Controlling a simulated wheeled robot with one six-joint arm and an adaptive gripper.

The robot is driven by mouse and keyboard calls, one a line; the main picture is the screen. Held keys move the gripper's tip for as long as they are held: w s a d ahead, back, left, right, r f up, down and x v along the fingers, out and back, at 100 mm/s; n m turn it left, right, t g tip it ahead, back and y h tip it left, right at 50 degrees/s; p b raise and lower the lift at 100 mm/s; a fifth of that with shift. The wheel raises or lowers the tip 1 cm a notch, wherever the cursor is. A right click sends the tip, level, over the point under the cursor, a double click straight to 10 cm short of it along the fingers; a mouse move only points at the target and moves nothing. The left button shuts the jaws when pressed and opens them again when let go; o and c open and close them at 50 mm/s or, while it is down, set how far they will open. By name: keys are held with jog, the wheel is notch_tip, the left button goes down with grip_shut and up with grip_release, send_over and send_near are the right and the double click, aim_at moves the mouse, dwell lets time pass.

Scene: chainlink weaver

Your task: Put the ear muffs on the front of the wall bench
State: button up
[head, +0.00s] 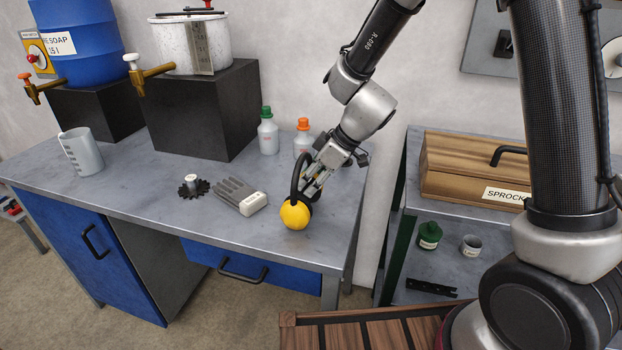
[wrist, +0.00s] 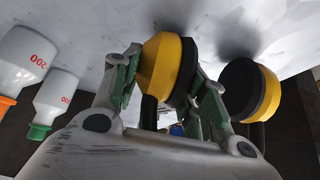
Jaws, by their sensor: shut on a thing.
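The ear muffs (head: 294,216) have yellow cups and a black headband. They are at the right end of the grey wall bench (head: 130,205), close to its front edge. My gripper (head: 313,184) reaches down from the upper right and is shut on them. In the wrist view, one yellow and black cup (wrist: 165,68) is between my gripper's green-padded fingers (wrist: 170,95), and the other cup is to the right. Both cups look very near the bench surface, but I cannot tell whether they touch it. My gripper partly hides the far cup in the head view.
A grey glove (head: 236,191) and a black sprocket (head: 193,186) lie left of the ear muffs. Two bottles (head: 267,131) (head: 303,138) stand behind. A white jug (head: 80,152) is at far left. A shelf unit with a wooden box (head: 460,165) stands right.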

jog(key=shift+f, duration=0.1)
jog(key=o, duration=1.2)
jog(key=shift+r, duration=0.3)
jog(key=v, duration=1.1)
jog(key=s+d+r+m+h, duration=0.2)
jog(key=s+d+r+m, duration=0.1)
jog(key=s+d, duration=0.4)
jog(key=s+d+r+m+t+h, duration=0.1)
jog(key=s+d+r+m+h, duration=0.1)
jog(key=s+d+m, duration=0.4)
jog(key=s+d+r+m+t+h, duration=0.1)
jog(key=s+d+r+m, duration=0.4)
jog(key=d, duration=0.8)
jog(key=shift+s+d+h, duration=0.2)
jog(key=shift+s+h, duration=0.1)
jog(key=shift+s, duration=0.35)
jog(key=shift+s+d+h, duration=0.2)
jog(key=shift+s+h, duration=0.1)
jog(key=shift+s, duration=0.35)
